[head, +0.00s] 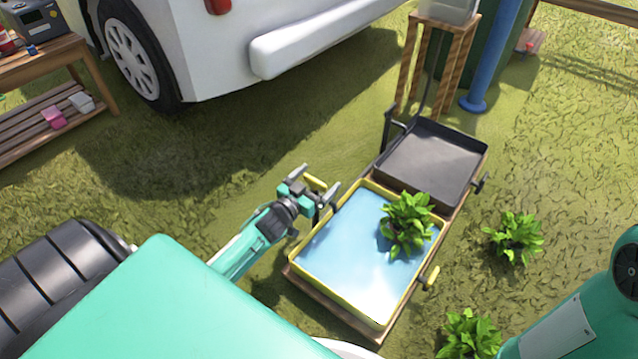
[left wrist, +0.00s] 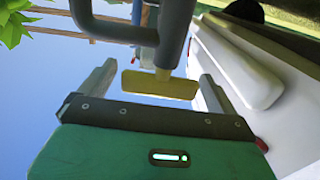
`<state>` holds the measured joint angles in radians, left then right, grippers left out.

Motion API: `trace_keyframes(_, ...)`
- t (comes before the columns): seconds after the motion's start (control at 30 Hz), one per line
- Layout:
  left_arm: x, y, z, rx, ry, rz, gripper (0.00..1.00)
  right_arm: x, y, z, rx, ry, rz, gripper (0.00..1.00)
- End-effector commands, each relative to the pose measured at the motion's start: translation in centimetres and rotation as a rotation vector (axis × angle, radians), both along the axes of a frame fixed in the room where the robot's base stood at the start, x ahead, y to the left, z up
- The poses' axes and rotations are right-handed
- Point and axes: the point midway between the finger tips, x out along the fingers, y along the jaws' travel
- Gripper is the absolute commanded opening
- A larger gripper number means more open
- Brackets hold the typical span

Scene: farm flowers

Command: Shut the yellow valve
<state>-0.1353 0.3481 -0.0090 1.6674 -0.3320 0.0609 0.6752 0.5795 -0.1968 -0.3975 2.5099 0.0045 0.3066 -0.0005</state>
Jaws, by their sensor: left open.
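The yellow valve (head: 316,184) sits at the left side of the yellow-rimmed tray (head: 340,307), on a dark pipe. My left gripper (head: 319,180) is open around its handle. In the left wrist view the flat yellow handle of the valve (left wrist: 158,86) lies between the two spread fingers of my left gripper (left wrist: 157,76), with a gap on each side. A second yellow handle (head: 430,277) sticks out at the tray's right side. My right gripper is not in view.
The yellow-rimmed tray holds blue water and a leafy plant (head: 406,224). A dark tray (head: 425,165) with a black handle (head: 480,182) adjoins it behind. A white vehicle (head: 230,50) stands behind on the left. Loose plants (head: 513,238) grow on the right.

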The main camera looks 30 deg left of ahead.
Motion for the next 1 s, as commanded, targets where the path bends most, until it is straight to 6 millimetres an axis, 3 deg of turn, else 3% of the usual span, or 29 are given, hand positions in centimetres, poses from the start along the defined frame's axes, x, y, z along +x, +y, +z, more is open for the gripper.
trace_keyframes(0.13, 0.98, -0.12, -0.05, 0.002, -0.001, -0.001, 0.95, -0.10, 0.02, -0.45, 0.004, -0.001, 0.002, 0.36)
trace_keyframes(0.47, 1.18, -0.12, 0.03, 0.000, 0.000, 0.000, 0.95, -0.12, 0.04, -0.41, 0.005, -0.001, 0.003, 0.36)
trace_keyframes(0.7, 1.17, -0.12, 0.02, 0.000, 0.000, 0.000, 0.50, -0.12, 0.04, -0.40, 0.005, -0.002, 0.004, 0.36)
trace_keyframes(1.0, 1.17, -0.07, 0.20, 0.003, 0.002, -0.033, 0.50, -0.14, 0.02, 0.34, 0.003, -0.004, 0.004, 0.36)
